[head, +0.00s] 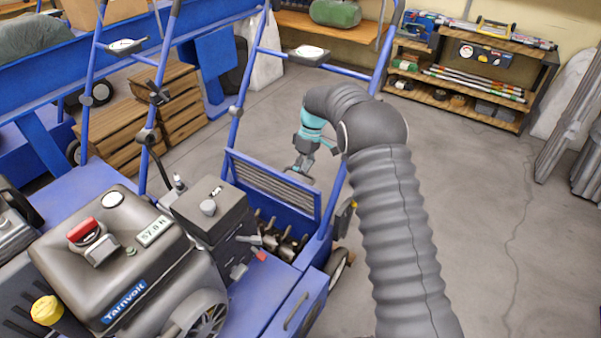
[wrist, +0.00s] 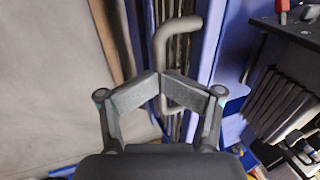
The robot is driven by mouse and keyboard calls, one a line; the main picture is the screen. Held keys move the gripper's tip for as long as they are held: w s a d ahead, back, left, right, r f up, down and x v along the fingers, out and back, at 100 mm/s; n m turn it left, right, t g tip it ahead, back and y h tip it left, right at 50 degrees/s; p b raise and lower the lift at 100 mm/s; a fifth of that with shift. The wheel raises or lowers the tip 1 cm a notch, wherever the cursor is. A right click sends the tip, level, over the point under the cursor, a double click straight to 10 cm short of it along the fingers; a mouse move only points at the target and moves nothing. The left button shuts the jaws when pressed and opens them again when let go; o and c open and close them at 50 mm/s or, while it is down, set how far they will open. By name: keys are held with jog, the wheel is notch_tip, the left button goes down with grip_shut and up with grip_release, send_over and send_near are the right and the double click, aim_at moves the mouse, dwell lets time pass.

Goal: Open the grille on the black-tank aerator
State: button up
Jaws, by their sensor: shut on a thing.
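The aerator with the dark grey-black tank (head: 150,268) fills the lower left of the head view. Its blue-framed slatted grille (head: 272,187) stands tilted up, and dark tines (head: 280,238) show in the opening below it. My gripper (head: 299,171) is at the grille's upper right edge. In the wrist view my gripper (wrist: 161,80) is shut on the grey bent handle (wrist: 178,28), with the blue grille frame (wrist: 207,45) just beside it. The tines show at the right of the wrist view. The exact contact of the fingertips is small in the head view.
Blue handlebar tubes (head: 240,110) rise close to the left of my arm. Wooden crates (head: 180,98) and another blue machine stand behind. A shelf (head: 470,80) with tools is at the back right. Concrete floor (head: 480,220) is clear on the right.

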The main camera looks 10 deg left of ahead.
jog(key=v, duration=1.2)
